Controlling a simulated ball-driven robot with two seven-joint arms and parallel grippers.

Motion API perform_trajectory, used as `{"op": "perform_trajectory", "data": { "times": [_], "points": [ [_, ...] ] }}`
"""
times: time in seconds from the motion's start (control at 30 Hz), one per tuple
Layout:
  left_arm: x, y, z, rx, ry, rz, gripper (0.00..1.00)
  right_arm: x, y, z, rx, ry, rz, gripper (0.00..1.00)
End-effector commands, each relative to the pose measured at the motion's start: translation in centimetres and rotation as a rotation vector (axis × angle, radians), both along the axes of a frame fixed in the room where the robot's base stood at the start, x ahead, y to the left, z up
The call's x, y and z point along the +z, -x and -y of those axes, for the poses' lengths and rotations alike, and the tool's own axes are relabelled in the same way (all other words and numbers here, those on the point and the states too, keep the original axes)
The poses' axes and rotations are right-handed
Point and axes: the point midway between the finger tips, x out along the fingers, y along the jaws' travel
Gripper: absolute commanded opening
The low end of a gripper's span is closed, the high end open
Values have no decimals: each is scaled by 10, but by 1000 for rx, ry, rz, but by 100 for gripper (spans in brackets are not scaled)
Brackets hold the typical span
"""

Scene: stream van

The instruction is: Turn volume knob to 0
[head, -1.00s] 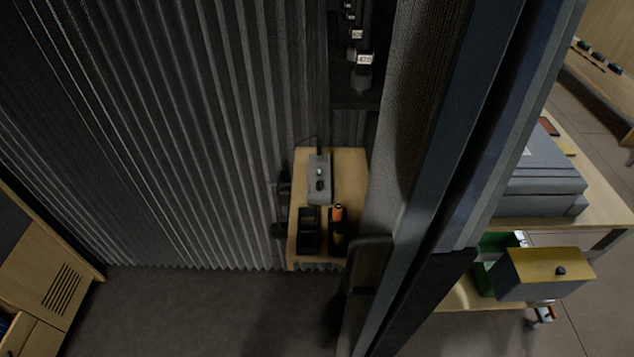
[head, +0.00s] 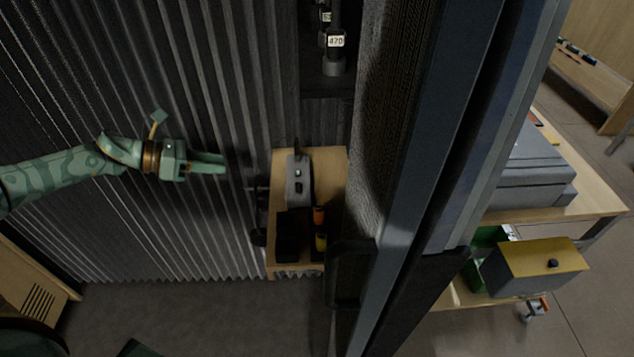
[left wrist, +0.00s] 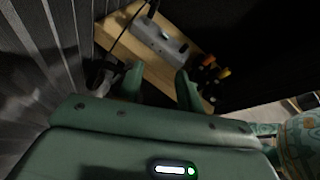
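A small grey box (head: 298,196) sits on a wooden shelf (head: 328,164) against the corrugated wall. Small raised controls show on its top; which is the volume knob, and its setting, I cannot tell. The box also shows in the left wrist view (left wrist: 150,30), beyond my fingers. My left gripper (head: 224,163) is left of the shelf in the head view, apart from the box. Its two fingers (left wrist: 158,83) stand apart with nothing between them in the left wrist view. My right gripper is not in view.
A black holder (head: 293,236) and orange and yellow items (head: 320,225) stand on the shelf in front of the box. A dark door frame (head: 430,180) rises to the right. Dark items hang at the shelf's left side. Labelled dark cylinders (head: 335,55) stand above.

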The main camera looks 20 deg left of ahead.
Motion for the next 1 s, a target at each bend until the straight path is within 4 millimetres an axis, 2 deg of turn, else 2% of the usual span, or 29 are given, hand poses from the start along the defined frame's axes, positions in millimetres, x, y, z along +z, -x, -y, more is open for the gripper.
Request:
{"op": "perform_trajectory", "data": {
  "times": [0.03,0.1,0.27,0.43,0.57,1.0],
  "points": [
    [0,7,11,-73,-23,34,37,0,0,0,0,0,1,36],
    [1,15,20,-159,-55,91,37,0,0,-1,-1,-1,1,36],
    [4,23,27,-267,-104,192,37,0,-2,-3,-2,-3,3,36],
    [2,21,33,-293,-128,237,37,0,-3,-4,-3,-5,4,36],
    [-5,11,50,-294,-126,240,37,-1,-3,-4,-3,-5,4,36],
    [-47,-38,135,-290,-127,237,37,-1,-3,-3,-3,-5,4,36]
  ]
}}
